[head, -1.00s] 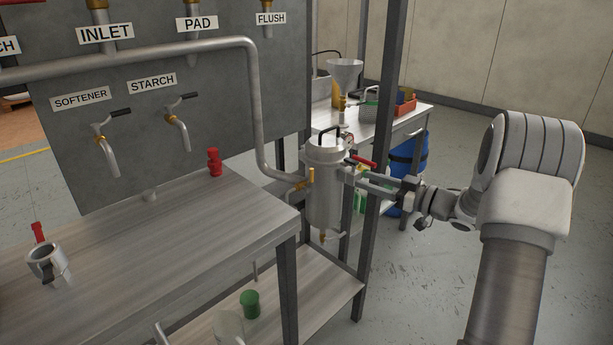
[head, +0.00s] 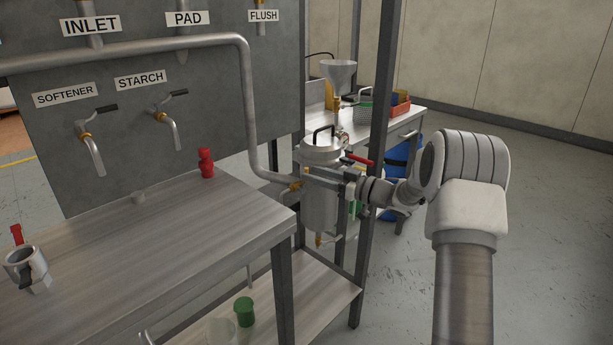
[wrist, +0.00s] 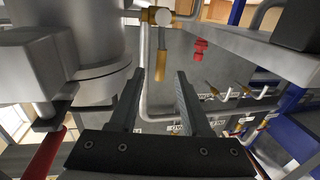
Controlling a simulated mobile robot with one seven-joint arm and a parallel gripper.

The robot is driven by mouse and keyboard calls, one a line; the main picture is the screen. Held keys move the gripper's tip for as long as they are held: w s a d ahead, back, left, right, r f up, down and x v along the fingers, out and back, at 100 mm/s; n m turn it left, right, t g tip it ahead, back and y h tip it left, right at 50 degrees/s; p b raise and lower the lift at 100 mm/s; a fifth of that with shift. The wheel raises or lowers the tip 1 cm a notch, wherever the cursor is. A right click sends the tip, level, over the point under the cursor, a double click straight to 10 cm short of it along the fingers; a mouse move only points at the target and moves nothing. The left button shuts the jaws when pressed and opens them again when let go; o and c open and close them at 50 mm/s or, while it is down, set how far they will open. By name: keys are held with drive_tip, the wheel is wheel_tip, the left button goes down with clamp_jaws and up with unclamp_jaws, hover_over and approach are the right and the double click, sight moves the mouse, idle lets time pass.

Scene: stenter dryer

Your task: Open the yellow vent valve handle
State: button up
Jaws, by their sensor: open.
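The yellow handle (wrist: 161,66) shows in the wrist view on a valve fitting (wrist: 160,16) where the pipe meets the steel vessel. My gripper (wrist: 161,76) is open and empty. Its two fingers lie to either side of the handle in that picture, with the handle seen in the gap near the tips; I cannot tell whether it is truly between them or just beyond. In the head view my gripper (head: 309,175) reaches leftward across the front of the steel vessel (head: 321,212) and mostly hides the handle. The brass fitting (head: 297,186) shows just left of the fingertips.
A red lever (head: 358,159) sits beside the vessel, near my wrist. A bent pipe (head: 250,110) runs down to the fitting. A dark post (head: 381,100) stands behind my arm. A steel table (head: 150,240) with a red bottle (head: 206,163) lies to the left.

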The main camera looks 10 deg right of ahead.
sight(307, 171)
drive_tip(key=shift+x, duration=1.65)
clamp_jaws()
